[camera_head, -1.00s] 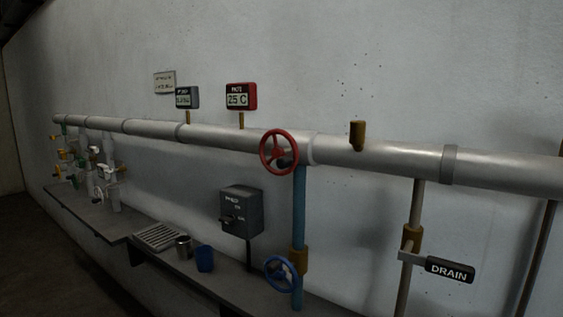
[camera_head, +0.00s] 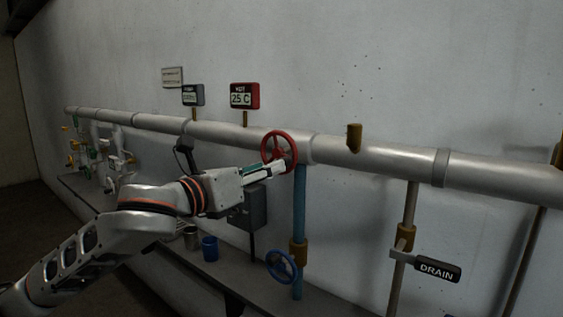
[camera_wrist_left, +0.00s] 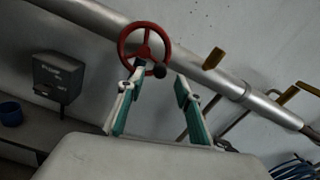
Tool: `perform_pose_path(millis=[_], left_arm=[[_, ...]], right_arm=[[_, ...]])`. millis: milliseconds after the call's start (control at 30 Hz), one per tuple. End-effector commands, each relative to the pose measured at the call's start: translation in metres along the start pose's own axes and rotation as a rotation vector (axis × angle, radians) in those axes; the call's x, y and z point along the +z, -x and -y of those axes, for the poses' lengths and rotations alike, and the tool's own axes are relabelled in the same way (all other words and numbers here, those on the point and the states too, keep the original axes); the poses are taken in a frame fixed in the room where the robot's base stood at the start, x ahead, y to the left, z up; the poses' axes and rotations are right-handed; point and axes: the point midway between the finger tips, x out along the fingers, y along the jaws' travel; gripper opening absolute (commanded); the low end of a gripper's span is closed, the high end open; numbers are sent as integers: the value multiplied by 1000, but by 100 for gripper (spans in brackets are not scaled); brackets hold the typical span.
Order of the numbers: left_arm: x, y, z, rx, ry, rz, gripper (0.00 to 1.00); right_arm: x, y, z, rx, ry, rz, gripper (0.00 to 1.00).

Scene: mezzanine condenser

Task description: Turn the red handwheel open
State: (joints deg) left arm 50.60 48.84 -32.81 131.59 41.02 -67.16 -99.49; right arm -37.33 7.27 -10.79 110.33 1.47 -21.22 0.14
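The red handwheel (camera_head: 279,149) is mounted on the large grey pipe in the middle of the head view. It also shows in the left wrist view (camera_wrist_left: 144,46), with spokes and a dark knob on its lower right rim. My left gripper (camera_head: 282,168) reaches in from the left, its fingertips at the lower part of the wheel in the head view. In the left wrist view its two fingers (camera_wrist_left: 160,80) are spread apart with nothing between them, and the wheel lies beyond the left fingertip. Contact cannot be told. My right gripper is not in view.
A blue handwheel (camera_head: 282,265) sits low on a blue vertical pipe (camera_head: 299,205). A grey box (camera_head: 255,207) is partly behind my left gripper. A shelf (camera_head: 245,275) holds a blue cup (camera_head: 210,248). A DRAIN lever (camera_head: 438,270) stands to the right.

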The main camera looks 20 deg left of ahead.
Motion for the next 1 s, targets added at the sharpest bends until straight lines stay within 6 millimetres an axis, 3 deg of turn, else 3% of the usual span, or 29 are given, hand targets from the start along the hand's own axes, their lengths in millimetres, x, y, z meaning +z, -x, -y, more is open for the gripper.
perform_pose_path(millis=[200,400,767,900,1000], left_arm=[[0,-36,1,-2,7,-2,35],[0,-57,1,-1,6,0,35],[-1,-63,0,-1,5,0,35],[-1,-63,0,-1,5,0,1],[-1,-63,0,-1,5,0,0]], right_arm=[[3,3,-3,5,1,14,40],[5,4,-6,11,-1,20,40],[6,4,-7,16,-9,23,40],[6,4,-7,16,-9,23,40],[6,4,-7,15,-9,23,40]])
